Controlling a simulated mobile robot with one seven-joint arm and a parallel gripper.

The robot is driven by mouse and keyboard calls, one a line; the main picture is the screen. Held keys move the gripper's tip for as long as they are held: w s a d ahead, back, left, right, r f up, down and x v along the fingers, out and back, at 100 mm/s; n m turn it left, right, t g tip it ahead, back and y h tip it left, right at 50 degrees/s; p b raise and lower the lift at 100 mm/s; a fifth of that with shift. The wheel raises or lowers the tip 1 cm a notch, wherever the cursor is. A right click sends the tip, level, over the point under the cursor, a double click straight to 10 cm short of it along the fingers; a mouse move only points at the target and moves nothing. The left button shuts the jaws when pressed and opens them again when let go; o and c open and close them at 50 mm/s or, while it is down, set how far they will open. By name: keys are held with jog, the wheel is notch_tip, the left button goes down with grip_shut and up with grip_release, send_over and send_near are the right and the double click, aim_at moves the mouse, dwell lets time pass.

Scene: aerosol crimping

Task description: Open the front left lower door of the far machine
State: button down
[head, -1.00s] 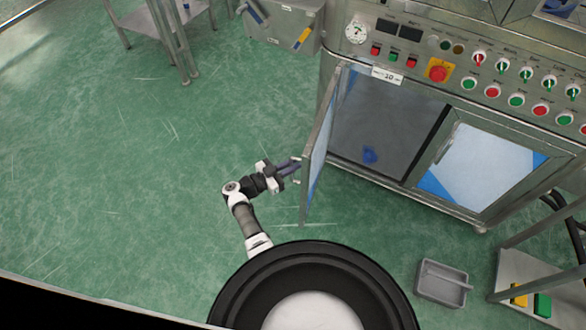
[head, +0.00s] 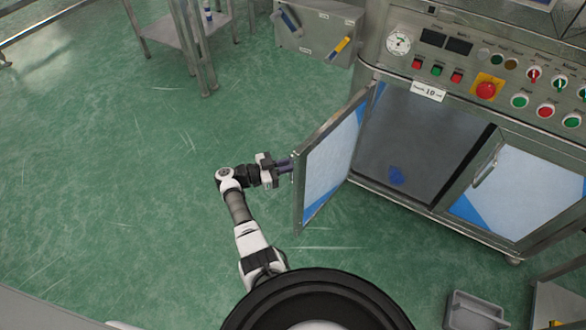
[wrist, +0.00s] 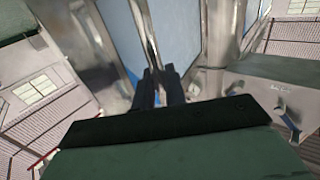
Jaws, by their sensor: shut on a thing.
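The machine (head: 480,132) stands at the right in the head view, with a control panel above two lower doors. Its front left lower door (head: 330,160) is swung well open, showing the dark interior (head: 415,140). My gripper (head: 288,166) is at the free edge of this door, on its outer side. In the wrist view my gripper (wrist: 160,82) has its two dark fingers close together at a metal bar, the door handle (wrist: 150,45). In the head view the handle is hidden by the fingers and the door edge. The right lower door (head: 515,190) is shut.
A grey box with coloured handles (head: 318,30) stands beyond the door, left of the machine. A metal table (head: 180,30) is at the upper left. A grey bin (head: 474,312) and a metal stand (head: 560,300) are at the lower right. Green floor to the left is clear.

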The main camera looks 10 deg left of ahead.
dwell(0.4)
jog(key=c, duration=1.5)
grip_release()
jog(key=shift+c, duration=0.2)
jog(key=shift+a, duration=0.1)
jog(key=b+v, duration=0.2)
jog(key=v, duration=1.1)
jog(key=shift+a+b, duration=0.3)
jog(key=shift+b, duration=0.1)
jog(key=shift+s, duration=0.1)
